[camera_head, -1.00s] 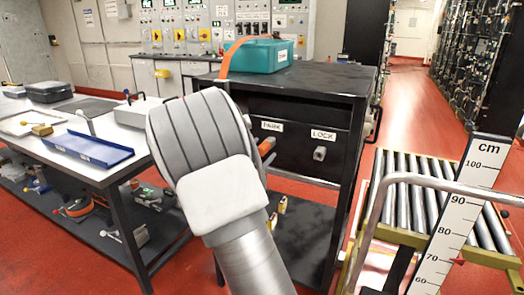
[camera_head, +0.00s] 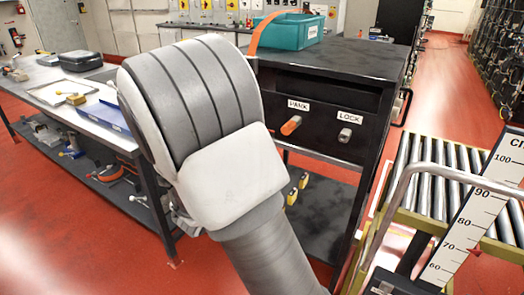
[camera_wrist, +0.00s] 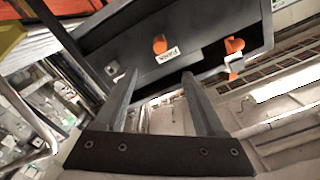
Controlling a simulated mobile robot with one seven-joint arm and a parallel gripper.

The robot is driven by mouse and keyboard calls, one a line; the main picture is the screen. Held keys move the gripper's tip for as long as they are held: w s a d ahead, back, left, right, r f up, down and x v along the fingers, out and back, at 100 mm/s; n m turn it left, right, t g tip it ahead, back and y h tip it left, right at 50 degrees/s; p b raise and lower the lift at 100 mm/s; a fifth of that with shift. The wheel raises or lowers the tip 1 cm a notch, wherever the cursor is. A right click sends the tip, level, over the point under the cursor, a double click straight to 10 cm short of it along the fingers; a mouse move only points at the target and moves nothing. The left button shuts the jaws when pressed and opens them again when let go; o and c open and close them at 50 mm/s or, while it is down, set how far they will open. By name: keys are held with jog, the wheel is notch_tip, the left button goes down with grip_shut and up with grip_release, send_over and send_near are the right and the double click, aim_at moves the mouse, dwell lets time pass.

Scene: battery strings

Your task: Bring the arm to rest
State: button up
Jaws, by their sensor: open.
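My arm rises through the middle of the head view, and its bulky grey and white link hides part of the bench and cart; the gripper end is hidden there. In the wrist view my gripper (camera_wrist: 160,85) is open, with two dark fingers apart and nothing between them. Beyond the fingertips is the dark front of the cart (camera_wrist: 200,35), tilted in the picture, with an orange knob (camera_wrist: 160,44) and a label. In the head view the black cart (camera_head: 335,75) shows an orange handle (camera_head: 291,125) by the PARK label and a grey knob (camera_head: 345,135) by the LOCK label.
A teal bin (camera_head: 290,32) stands on the cart. A roller table (camera_head: 435,180) with a rail and a cm scale (camera_head: 480,215) stands at the right. A workbench (camera_head: 50,88) with a blue tray (camera_head: 113,115) is at the left. Red floor (camera_head: 465,75) is clear at the back right.

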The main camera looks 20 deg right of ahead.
dwell(0.3)
jog(key=w+a+r+n+t+y, duration=0.25)
jog(key=a+n+y, duration=0.3)
jog(key=y, duration=0.45)
jog(key=s+a+r+n+g+y, duration=0.2)
jog(key=s+a+r+n+y, duration=0.2)
jog(key=s+a+n+y, duration=0.25)
jog(key=s+d+n+g+h+p, duration=0.1)
jog(key=s+d+n+g, duration=0.2)
jog(key=s, duration=0.8)
jog(key=s+d+n+g+h, duration=0.1)
jog(key=s+d+n+g, duration=0.15)
jog(key=s, duration=0.85)
notch_tip(320, 180, up, 18)
jog(key=p, duration=1.8)
jog(key=shift+w, duration=0.2)
